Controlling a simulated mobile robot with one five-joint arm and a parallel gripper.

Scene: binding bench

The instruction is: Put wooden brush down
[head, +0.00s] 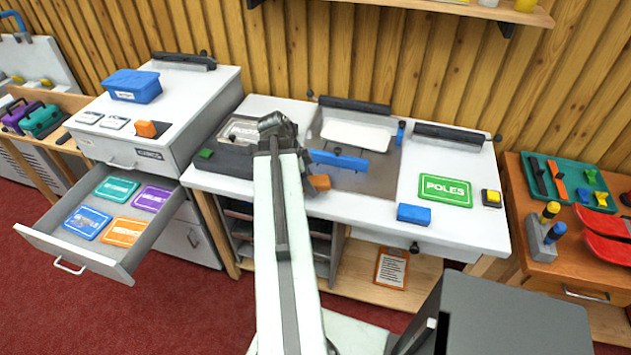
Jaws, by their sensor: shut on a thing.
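My arm reaches up from the bottom over the white bench (455,232). My gripper (278,124), at the arm's dark far end, is over the back left part of the bench, near a framed grey plate (240,131). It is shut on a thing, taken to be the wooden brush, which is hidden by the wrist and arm. The fingertips do not show clearly. No wooden brush can be made out elsewhere on the bench. I cannot tell how high the gripper is above the bench.
A green POLES card (445,190), a blue block (414,213) and a yellow-topped block (491,198) lie on the bench's right. A blue bar (338,161) crosses its recessed middle. An open drawer (62,241) with several cards juts out at left. A brown side table (560,268) stands right.

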